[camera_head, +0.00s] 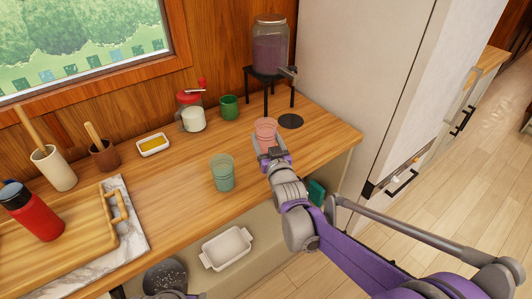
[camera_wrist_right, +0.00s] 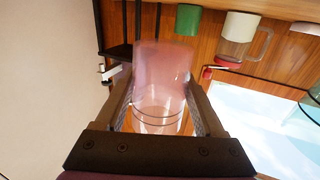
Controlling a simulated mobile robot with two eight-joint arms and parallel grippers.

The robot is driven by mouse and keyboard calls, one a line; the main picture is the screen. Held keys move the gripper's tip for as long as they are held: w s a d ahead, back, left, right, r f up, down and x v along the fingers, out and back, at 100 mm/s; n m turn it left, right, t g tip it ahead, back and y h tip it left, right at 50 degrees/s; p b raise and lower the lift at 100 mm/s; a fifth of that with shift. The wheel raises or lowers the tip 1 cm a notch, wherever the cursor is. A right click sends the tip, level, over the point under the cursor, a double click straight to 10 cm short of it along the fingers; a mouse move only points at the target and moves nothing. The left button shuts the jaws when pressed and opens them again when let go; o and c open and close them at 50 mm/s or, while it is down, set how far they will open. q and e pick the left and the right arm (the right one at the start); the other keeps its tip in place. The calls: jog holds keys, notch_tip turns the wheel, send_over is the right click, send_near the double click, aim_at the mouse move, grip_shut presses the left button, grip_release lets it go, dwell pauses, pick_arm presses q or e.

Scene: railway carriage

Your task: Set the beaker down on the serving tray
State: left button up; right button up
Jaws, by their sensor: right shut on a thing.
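A translucent pink beaker (camera_head: 266,127) is held upright in my right gripper (camera_head: 269,144) at the back right of the counter, in front of the drink dispenser's stand. In the right wrist view the beaker (camera_wrist_right: 162,75) sits between the two fingers, which are shut on it. Whether its base touches the counter I cannot tell. The wooden serving tray (camera_head: 82,241) with a raised handle lies at the left of the counter, far from the beaker. A red bottle (camera_head: 36,212) with a dark cap is on it. My left gripper does not show.
A teal glass (camera_head: 222,174) stands between beaker and tray. Behind are a butter dish (camera_head: 153,145), red-lidded jar (camera_head: 193,113), green mug (camera_head: 229,107) and dispenser (camera_head: 270,48) on a black stand. A marble slab (camera_head: 137,236) borders the tray. A white dish (camera_head: 227,249) sits below the counter.

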aim_at(266, 151)
jog(key=shift+f+b, duration=0.3)
jog(key=shift+f, duration=2)
jog(key=shift+f, duration=0.1)
jog(key=shift+f, duration=0.15)
jog(key=o, duration=1.3)
jog(key=shift+o, duration=0.2)
jog(key=v, duration=1.1)
jog(key=shift+a, duration=0.25)
